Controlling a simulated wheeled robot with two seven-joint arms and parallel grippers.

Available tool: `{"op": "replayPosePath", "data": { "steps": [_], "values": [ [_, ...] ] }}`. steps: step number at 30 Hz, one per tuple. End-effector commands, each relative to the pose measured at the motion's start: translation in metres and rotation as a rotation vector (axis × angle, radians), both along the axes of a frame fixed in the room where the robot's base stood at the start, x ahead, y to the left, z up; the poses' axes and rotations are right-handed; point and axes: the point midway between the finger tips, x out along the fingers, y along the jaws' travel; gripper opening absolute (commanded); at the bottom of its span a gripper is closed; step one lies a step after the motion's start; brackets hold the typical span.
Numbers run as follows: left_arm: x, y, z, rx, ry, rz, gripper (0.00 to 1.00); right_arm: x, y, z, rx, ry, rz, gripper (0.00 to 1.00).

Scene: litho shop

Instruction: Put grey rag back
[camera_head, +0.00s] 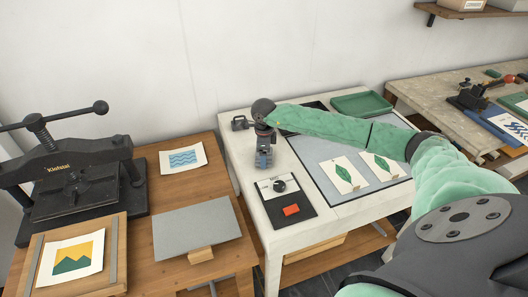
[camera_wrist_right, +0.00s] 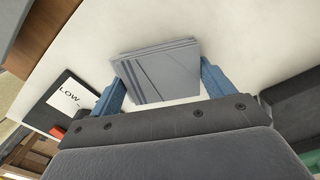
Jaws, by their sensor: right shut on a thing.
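The grey rag (camera_wrist_right: 160,72) is a folded stack of flat grey layers. In the right wrist view it sits between the two blue fingers of my right gripper (camera_wrist_right: 164,82), which is shut on it, over a white surface. In the head view my right gripper (camera_head: 264,156) points down above the white table, behind the dial panel. The rag is small and mostly hidden by the fingers there. I cannot tell whether it touches the table. My left gripper is in neither view.
The white table (camera_head: 248,178) carries a dial panel (camera_head: 285,199) with a red patch, a small dark object (camera_head: 240,123), a green tray (camera_head: 361,103) and two leaf prints on a grey panel. A black press (camera_head: 70,175) and a grey plate (camera_head: 197,229) are at left.

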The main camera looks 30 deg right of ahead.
Motion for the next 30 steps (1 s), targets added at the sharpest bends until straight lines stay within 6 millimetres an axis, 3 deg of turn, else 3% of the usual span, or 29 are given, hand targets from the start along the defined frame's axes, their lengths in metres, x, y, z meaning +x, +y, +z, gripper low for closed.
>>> {"op": "replayPosePath", "data": {
  "steps": [15, 16, 18, 30],
  "values": [
    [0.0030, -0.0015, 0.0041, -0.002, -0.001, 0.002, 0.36, 0.0001, -0.0002, -0.0034, -0.001, -0.001, 0.000, 0.60],
    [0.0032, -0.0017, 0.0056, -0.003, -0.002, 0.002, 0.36, 0.0001, -0.0002, -0.0028, -0.001, -0.001, 0.000, 0.87],
    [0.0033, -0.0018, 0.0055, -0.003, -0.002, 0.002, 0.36, 0.0000, -0.0001, -0.0027, -0.001, -0.001, 0.000, 1.00],
    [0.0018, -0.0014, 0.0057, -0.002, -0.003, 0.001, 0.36, 0.0000, -0.0001, 0.0002, -0.001, -0.001, 0.000, 1.00]
  ]
}}
